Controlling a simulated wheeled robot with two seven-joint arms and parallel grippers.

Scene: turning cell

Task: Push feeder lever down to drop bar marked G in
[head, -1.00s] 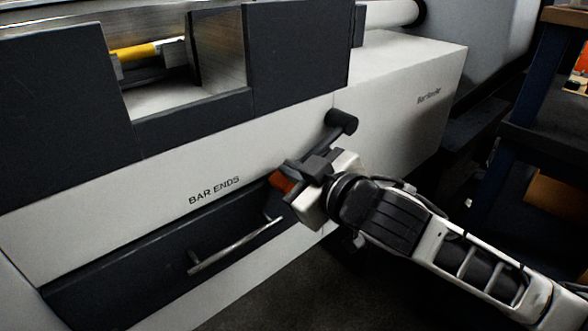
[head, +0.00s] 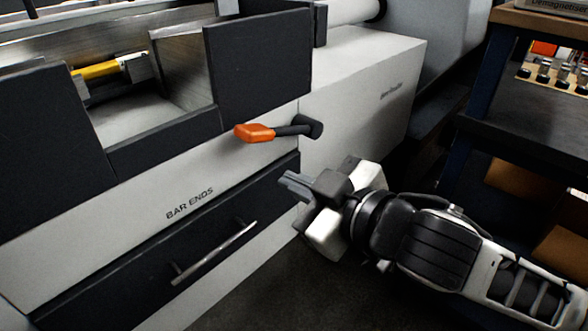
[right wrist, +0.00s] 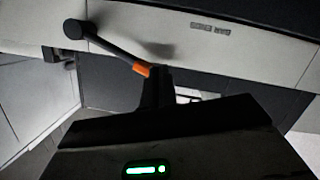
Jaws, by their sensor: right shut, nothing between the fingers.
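The feeder lever (head: 290,130) has a black shaft and an orange grip (head: 254,132). It sticks out leftward, nearly level in the head view, from its pivot on the pale machine front. My right gripper (head: 286,182) is shut and empty, below the orange grip and apart from it, in front of the dark drawer. In the right wrist view the orange tip (right wrist: 141,68) shows just beyond my fingers (right wrist: 158,85), which partly cover it. A yellow bar (head: 97,70) lies in the machine's open bay; no letter can be read on it. My left gripper is out of view.
The drawer under the "BAR ENDS" label has a metal handle (head: 214,252) left of my right gripper. A dark blue rack (head: 480,95) with shelves stands at the right. Dark floor is free below the drawer.

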